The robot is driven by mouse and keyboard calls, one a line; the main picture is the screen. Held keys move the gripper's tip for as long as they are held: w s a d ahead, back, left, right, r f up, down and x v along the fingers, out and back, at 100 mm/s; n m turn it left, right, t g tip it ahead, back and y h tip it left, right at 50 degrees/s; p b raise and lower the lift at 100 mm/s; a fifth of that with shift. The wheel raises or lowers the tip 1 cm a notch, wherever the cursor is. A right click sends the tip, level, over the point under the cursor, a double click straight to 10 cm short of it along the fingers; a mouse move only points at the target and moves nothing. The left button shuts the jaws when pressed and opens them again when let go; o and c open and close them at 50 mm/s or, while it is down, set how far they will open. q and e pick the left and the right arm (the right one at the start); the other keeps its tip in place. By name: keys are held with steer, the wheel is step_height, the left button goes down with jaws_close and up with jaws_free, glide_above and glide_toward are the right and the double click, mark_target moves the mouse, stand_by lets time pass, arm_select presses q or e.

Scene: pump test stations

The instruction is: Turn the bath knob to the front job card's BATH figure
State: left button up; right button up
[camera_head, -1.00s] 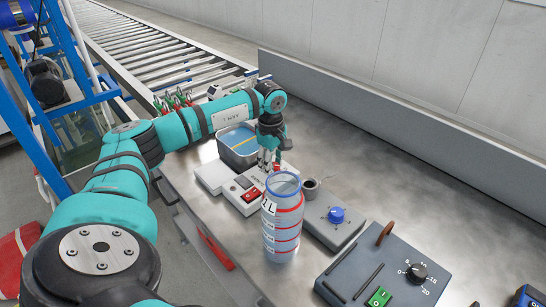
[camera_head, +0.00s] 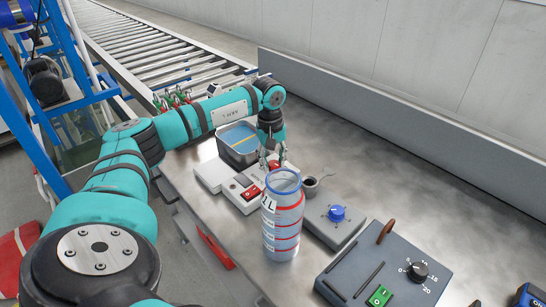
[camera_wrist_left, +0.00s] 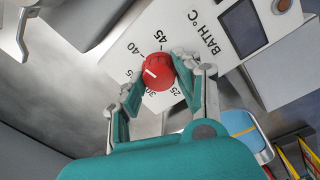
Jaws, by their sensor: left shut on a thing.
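The red bath knob (camera_wrist_left: 158,72) sits on a white panel (camera_wrist_left: 196,48) lettered "BATH °C". In the head view the left gripper (camera_head: 273,158) reaches down to the white bath unit (camera_head: 212,173), behind the bottle. No readable front job card shows. My right gripper is out of view.
A clear ringed bottle (camera_head: 282,222) stands close in front of the gripper. A water-filled bath (camera_head: 225,150) is behind it. A grey box with a blue knob (camera_head: 337,214) and a larger grey box (camera_head: 385,275) stand to the right.

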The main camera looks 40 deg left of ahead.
mark_target(271, 163)
arm_select(q)
steer(key=shift+r, duration=0.1)
steer(key=o, duration=1.1)
steer(key=shift+o, duration=0.2)
step_height(271, 163, up, 12)
steer(key=shift+s+a, duration=0.2)
steer(key=shift+s, duration=0.1)
